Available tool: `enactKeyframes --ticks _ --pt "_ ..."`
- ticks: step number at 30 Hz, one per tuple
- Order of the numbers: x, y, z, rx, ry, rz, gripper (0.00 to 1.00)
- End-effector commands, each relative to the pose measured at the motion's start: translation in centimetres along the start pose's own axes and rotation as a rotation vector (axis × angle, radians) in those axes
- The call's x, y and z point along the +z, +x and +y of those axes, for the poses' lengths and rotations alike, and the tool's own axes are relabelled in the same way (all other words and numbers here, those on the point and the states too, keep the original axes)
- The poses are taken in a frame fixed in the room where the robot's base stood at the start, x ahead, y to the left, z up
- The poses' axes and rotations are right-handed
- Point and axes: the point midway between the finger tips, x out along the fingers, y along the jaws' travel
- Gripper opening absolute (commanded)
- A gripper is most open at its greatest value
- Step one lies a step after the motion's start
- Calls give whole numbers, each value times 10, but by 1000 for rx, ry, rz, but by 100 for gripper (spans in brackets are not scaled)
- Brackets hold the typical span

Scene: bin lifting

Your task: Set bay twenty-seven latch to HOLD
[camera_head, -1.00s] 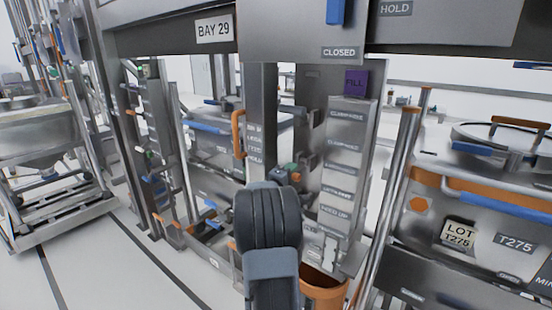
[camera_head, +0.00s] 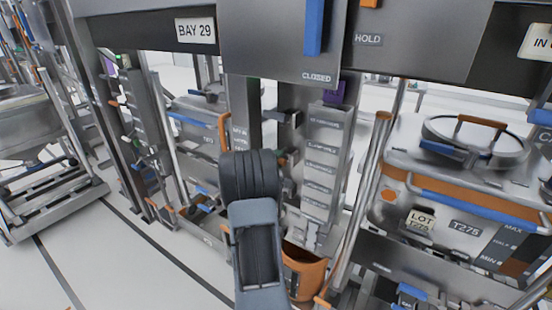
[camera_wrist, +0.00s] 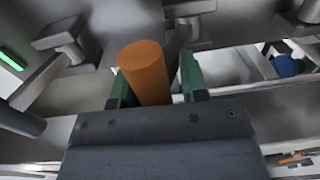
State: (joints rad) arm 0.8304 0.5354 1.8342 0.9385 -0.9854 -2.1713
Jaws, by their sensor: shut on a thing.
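In the wrist view my gripper (camera_wrist: 152,88) has its two green fingers on either side of an orange cylinder (camera_wrist: 146,72) and is shut on it. The cylinder is tilted, with its round end toward the camera. Whether it is the handle of the bay twenty-seven latch cannot be told. In the head view my arm hides the gripper's grasp. A HOLD label (camera_head: 368,40) and a CLOSED label (camera_head: 318,77) show on the beam at the top, beside a blue bar (camera_head: 314,27). The only bay sign I can read is BAY 29 (camera_head: 195,30); no bay twenty-seven sign is legible.
A steel vessel (camera_head: 400,180) marked T275 stands at right behind a steel post. An orange bucket (camera_head: 303,272) is low beside my arm. A wheeled steel cart (camera_head: 50,195) is at left. Open floor (camera_head: 110,265) lies at lower left. A green light (camera_wrist: 12,60) shows in the wrist view.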

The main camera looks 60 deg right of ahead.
Motion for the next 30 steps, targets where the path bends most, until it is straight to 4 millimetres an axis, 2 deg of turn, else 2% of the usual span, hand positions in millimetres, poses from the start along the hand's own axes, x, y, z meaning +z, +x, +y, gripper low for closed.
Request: enactKeyframes --ticks 1,12,13,15,18,30 --pt "1 3 10 22 3 -4 0" --pt "2 4 10 23 3 -5 0" --pt "2 4 10 23 3 -5 41" --pt "1 4 10 22 3 -5 48" --pt "0 3 9 20 4 -3 56" --pt "-3 0 5 11 3 4 56"
